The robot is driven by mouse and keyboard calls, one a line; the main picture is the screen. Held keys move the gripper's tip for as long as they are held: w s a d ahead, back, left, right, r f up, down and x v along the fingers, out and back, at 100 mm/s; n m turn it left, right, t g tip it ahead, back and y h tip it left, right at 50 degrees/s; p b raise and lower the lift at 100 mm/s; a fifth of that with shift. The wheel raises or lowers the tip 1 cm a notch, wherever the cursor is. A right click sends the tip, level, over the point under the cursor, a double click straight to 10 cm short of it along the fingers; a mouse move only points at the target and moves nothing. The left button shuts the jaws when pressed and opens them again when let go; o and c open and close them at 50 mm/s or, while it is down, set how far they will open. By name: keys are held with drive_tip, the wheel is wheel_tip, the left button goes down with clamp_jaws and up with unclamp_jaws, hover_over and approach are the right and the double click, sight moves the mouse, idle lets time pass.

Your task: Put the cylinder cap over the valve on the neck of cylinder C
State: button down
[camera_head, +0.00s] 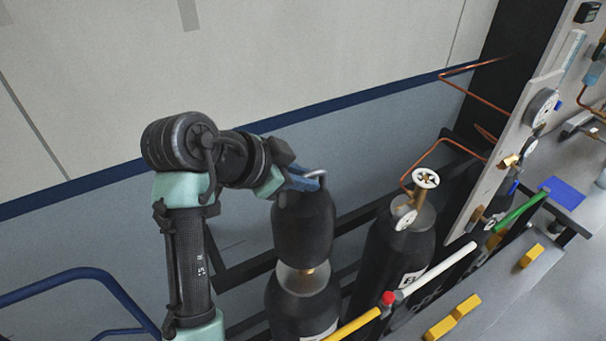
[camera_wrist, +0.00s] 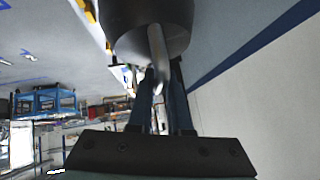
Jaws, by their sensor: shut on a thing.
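The cylinder cap (camera_head: 303,228) is a dark, rounded cover with a metal loop handle on top. My gripper (camera_head: 308,181) is shut on that handle, and the cap hangs upright below it. In the wrist view, the fingers (camera_wrist: 160,85) close around the bright handle (camera_wrist: 155,45) under the dark cap (camera_wrist: 150,17). The cap is above the leftmost dark cylinder (camera_head: 290,306), roughly in line with its pale neck (camera_head: 303,281). A bit of brass valve (camera_head: 308,271) shows below the cap's rim; the rest is hidden. The cylinder's letter cannot be read here.
Another dark cylinder (camera_head: 385,262) with a white handwheel (camera_head: 426,179) and copper pipe stands to the right. A rack rail runs behind the cylinders. A yellow-and-white bar (camera_head: 432,270) crosses in front. A gauge panel (camera_head: 520,130) stands further right.

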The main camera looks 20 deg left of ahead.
drive_tip(key=shift+f+b, duration=3.4)
drive_tip(key=shift+f, duration=1.45)
drive_tip(key=c, duration=0.8)
unclamp_jaws()
drive_tip(key=shift+o, duration=0.2)
drive_tip(key=shift+f, duration=0.15)
drive_tip(key=b+v, duration=0.1)
drive_tip(key=v, duration=1.2)
